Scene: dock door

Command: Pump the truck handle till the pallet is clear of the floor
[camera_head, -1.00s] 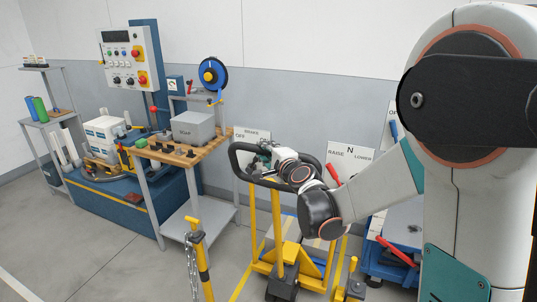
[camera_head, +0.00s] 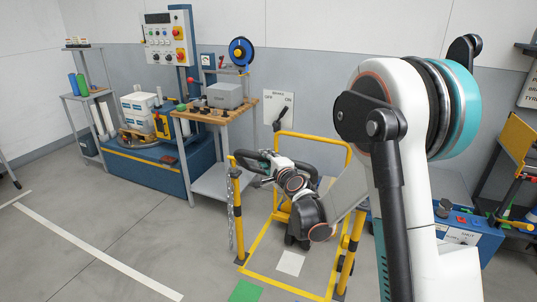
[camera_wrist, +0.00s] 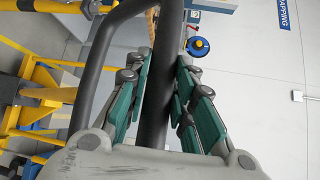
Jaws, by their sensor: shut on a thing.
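The truck's dark loop handle (camera_head: 246,157) shows in the head view, left of and partly behind my arm's wrist. It is tilted down, and its yellow shaft is mostly hidden. My gripper (camera_head: 268,168) is on the handle loop. In the wrist view, the teal-padded fingers of my gripper (camera_wrist: 163,65) close from both sides on the dark handle bar (camera_wrist: 155,120). A curved part of the loop passes left of them. The pallet cannot be made out; my arm covers that area.
Yellow posts, one with a chain (camera_head: 236,215), and a yellow rail (camera_head: 325,143) stand around the truck. A wooden-topped bench (camera_head: 215,116) stands behind left, with a blue machine (camera_head: 155,172) beside it. A blue cabinet (camera_head: 470,238) is at right. Floor at front left is clear.

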